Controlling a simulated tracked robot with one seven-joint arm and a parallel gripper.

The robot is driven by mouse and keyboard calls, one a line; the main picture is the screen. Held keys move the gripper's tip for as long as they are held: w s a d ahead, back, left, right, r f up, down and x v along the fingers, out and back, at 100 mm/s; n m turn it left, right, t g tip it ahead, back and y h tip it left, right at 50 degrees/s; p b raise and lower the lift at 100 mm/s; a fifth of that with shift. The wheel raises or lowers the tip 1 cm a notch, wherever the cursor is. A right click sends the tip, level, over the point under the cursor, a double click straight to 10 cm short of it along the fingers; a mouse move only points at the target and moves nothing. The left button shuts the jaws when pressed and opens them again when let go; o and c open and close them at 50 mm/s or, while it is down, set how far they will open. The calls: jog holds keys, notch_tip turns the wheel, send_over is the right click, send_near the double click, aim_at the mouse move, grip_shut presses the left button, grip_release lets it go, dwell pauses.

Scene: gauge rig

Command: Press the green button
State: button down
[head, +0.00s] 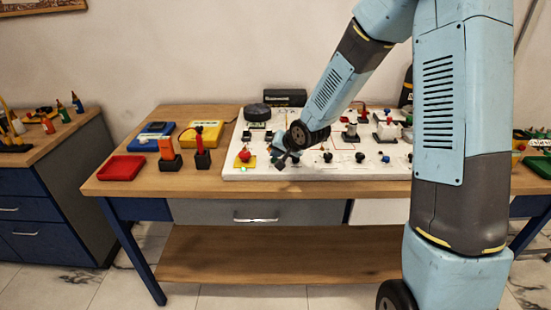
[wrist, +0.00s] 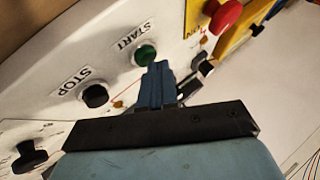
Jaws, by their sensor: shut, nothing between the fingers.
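The green button (wrist: 145,54) is a round cap under the label START on the white panel (wrist: 60,48) in the wrist view. My gripper (wrist: 158,72) is shut and empty. In that view its fingertips lie just below and right of the green button, overlapping its edge; I cannot tell whether they touch it. In the head view my gripper (head: 282,160) hangs low over the front left of the panel, and the green button is hard to make out beside it.
A black button (wrist: 95,95) labelled STOP is left of the green one in the wrist view. A red mushroom button (wrist: 226,16) on a yellow base is to the right. In the head view, a red tray (head: 122,168) and meters stand left of the panel.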

jog(key=shift+r, duration=0.1)
dwell(0.3)
jog(key=shift+r, duration=0.8)
jog(key=shift+r, duration=0.1)
jog(key=shift+r, duration=2.45)
